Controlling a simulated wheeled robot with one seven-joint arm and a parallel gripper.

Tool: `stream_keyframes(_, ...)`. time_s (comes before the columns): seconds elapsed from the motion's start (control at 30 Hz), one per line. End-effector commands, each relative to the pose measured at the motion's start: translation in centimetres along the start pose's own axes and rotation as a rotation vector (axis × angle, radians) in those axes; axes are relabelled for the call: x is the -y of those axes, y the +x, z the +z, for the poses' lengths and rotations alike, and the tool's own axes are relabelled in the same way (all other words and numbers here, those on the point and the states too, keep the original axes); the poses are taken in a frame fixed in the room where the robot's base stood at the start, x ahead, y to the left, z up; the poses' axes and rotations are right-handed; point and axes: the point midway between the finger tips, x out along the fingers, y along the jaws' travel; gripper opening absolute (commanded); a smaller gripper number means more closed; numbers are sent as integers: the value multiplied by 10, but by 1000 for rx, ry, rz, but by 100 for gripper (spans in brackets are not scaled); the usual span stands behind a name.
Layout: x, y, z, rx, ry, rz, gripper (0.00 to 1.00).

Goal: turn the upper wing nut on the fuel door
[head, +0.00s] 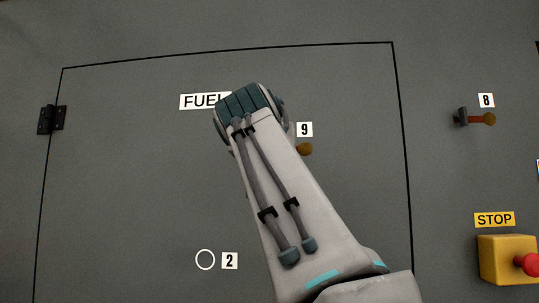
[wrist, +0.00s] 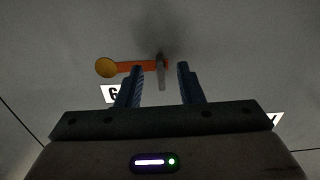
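The fuel door (head: 130,170) is a grey panel outlined in black, its FUEL label (head: 190,101) partly behind my arm. In the head view, only the brownish-yellow knob (head: 304,149) of the fitting below label 9 shows. The wrist view shows a fitting, which I take as the upper wing nut, with a grey upright tab (wrist: 161,74), an orange arm and a yellow knob pointing left. My gripper (wrist: 161,69) is open; the tab appears between its blue fingertips, with a gap on each side. Depth is unclear. My arm hides the gripper in the head view.
A similar fitting (head: 474,118) by label 8 is on the wall to the right. Below it is a yellow STOP box (head: 506,258) with a red button (head: 530,264). A white ring (head: 205,259) by label 2 and a black hinge (head: 51,119) are on the left.

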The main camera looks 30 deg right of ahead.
Motion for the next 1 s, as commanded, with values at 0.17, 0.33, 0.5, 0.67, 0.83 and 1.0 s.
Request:
stream_keyframes(0.17,1,-44,2,-2,1,-5,34)
stream_keyframes(0.33,0,-81,1,-2,1,-2,34)
stream_keyframes(0.5,0,-105,1,-1,1,-2,34)
stream_keyframes(0.67,0,-114,1,1,-1,0,34)
stream_keyframes(0.83,0,-115,1,1,0,0,34)
stream_keyframes(1.0,0,-115,1,1,0,-1,34)
